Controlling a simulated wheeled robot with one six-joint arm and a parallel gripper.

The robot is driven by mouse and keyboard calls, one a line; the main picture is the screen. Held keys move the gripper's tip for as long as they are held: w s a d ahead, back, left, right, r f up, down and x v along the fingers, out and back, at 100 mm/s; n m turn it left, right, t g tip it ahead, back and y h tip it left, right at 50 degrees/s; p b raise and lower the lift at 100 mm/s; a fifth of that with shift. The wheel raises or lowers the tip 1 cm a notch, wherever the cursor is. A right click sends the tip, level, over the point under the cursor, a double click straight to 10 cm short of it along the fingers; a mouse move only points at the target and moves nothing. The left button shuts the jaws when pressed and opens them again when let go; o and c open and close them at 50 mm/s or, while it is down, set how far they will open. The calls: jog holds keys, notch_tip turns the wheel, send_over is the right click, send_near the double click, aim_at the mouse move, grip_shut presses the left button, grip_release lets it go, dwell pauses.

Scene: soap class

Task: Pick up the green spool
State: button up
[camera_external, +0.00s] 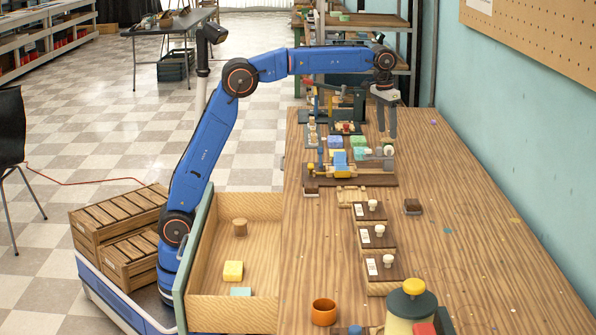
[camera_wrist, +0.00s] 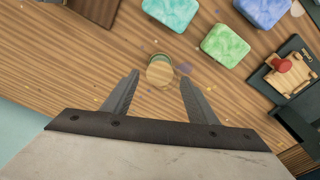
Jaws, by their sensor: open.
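The green spool (camera_wrist: 159,71) shows in the wrist view as a small round piece with a pale wooden top and a thin green rim, on the wooden table. My gripper (camera_wrist: 160,78) is open, with its two fingers on either side of the spool in that view and nothing held. In the external view my gripper (camera_external: 387,133) points down over the table, right of the soap blocks. The spool is too small to make out clearly there, near the fingertips. Whether the fingers are level with it I cannot tell.
A green soap block (camera_wrist: 225,46), a teal block (camera_wrist: 171,12) and a blue block (camera_wrist: 263,10) lie close by. A stamp with a red knob (camera_wrist: 283,66) sits to the right. A dark board (camera_external: 397,180) with a small machine lies in front; the table's right side is mostly clear.

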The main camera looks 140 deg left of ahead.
aim_at(388, 140)
jog(key=f, duration=0.5)
jog(key=shift+w+a+f, duration=0.15)
jog(key=shift+a+f, duration=0.15)
jog(key=shift+f, duration=0.05)
jog(key=shift+c, duration=0.7)
jog(key=c, duration=0.8)
